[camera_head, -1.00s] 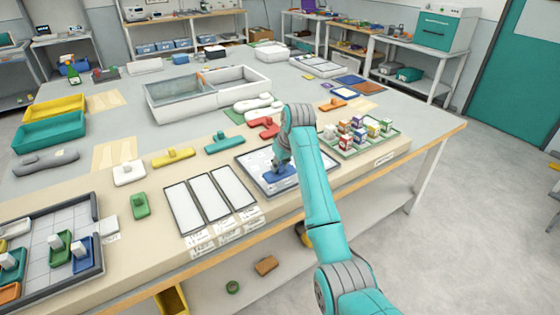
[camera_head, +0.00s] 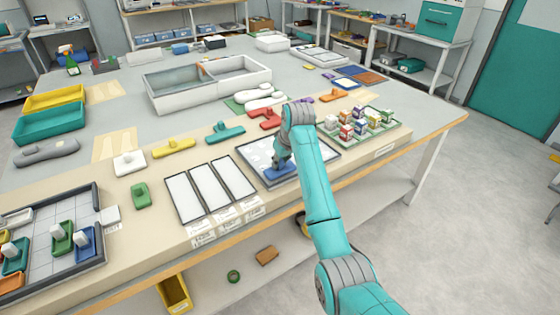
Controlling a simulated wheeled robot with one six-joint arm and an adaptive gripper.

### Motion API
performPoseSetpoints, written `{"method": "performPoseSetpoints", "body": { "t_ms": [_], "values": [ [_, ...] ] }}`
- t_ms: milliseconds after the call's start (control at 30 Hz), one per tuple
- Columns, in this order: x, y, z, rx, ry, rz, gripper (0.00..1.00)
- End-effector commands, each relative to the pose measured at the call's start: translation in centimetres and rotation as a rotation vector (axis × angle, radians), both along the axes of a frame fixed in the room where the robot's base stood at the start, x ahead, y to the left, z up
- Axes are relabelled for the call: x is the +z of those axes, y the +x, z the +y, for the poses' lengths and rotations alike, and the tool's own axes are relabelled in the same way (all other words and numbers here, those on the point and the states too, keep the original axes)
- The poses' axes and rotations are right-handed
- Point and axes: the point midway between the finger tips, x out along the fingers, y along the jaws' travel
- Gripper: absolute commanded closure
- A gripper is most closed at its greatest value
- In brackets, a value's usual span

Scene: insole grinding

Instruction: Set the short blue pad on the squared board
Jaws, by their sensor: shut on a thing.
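A short blue pad (camera_head: 277,175) is at the tip of my gripper (camera_head: 281,163), over a dark-rimmed tray with a white patterned inside (camera_head: 315,150). My gripper is shut on the pad; my arm hides part of both. I cannot tell whether the pad touches the tray. The squared board (camera_head: 62,212), with a dark rim and grid lines, lies at the front left of the table. On it stand a green pad (camera_head: 62,241), another blue pad (camera_head: 86,245), a teal pad (camera_head: 16,265) and an orange pad (camera_head: 10,284).
Three white panels (camera_head: 210,189) lie between the tray and the board. A tray of small boxes (camera_head: 385,137) stands right. A white double bin (camera_head: 207,85) stands farther back.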

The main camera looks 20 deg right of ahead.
Motion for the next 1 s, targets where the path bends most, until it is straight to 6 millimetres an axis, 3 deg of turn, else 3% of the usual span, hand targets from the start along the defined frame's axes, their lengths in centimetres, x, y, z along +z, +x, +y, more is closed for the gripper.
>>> {"method": "performPoseSetpoints", "body": {
  "t_ms": [1000],
  "values": [
    [-0.63,0.00,0.00,0.000,0.000,0.000,1.00]
  ]
}}
